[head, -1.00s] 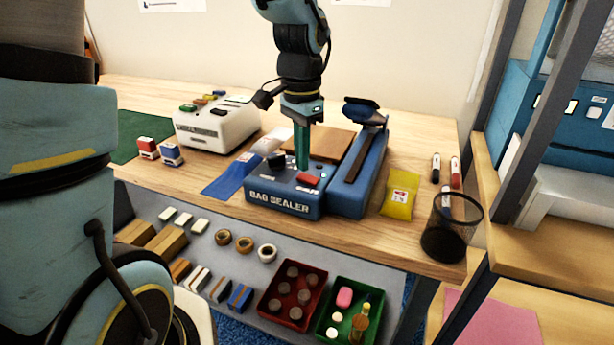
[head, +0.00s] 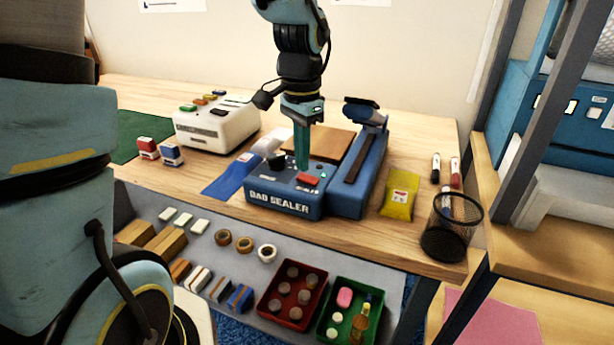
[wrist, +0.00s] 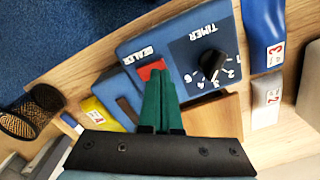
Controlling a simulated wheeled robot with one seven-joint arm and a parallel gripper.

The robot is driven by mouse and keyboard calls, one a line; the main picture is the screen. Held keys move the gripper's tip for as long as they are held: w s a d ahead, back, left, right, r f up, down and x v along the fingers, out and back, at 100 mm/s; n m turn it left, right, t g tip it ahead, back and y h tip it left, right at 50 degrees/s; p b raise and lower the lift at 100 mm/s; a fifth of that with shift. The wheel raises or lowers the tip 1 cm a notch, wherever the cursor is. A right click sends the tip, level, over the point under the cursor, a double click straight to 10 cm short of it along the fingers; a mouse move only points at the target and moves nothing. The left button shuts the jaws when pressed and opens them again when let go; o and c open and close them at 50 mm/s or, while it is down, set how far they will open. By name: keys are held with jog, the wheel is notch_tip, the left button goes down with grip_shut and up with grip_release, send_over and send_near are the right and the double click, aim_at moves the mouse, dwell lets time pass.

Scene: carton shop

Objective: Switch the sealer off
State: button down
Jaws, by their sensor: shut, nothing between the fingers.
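The blue bag sealer (head: 284,201) stands on the wooden bench, with its red switch (head: 308,180) on the top right of the control box and a black timer knob (head: 277,160) at the left. In the wrist view the red switch (wrist: 151,69) sits beside the word SEALER, and the timer dial (wrist: 212,64) is to its right. My gripper (head: 302,167) points down over the control box, its green fingers shut and empty. In the wrist view the fingertips (wrist: 155,78) overlap the lower edge of the switch. I cannot tell whether they touch it.
The sealer's long blue arm (head: 362,165) rises right of the control box. A white machine (head: 216,124) is at the left. Trays and tape rolls lie below the bench top.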

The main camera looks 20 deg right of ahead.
aim_at(302, 176)
jog(key=shift+f+b, duration=0.6)
jog(key=shift+f, duration=0.4)
dwell(0.8)
jog(key=shift+r, duration=0.15)
notch_tip(302, 176, up, 7)
jog(key=p, duration=0.6)
jog(key=shift+p, duration=0.35)
jog(key=w+a+f+n+t, duration=0.1)
jog(key=a+f+n, duration=0.1)
jog(key=a+n, duration=1.1)
jog(key=a, duration=1.2)
jog(key=shift+a+n+t, duration=0.2)
jog(key=shift+n+t, duration=0.1)
jog(key=c, duration=1.6)
grip_release()
jog(key=shift+w+f, duration=0.1)
jog(key=shift+w, duration=0.05)
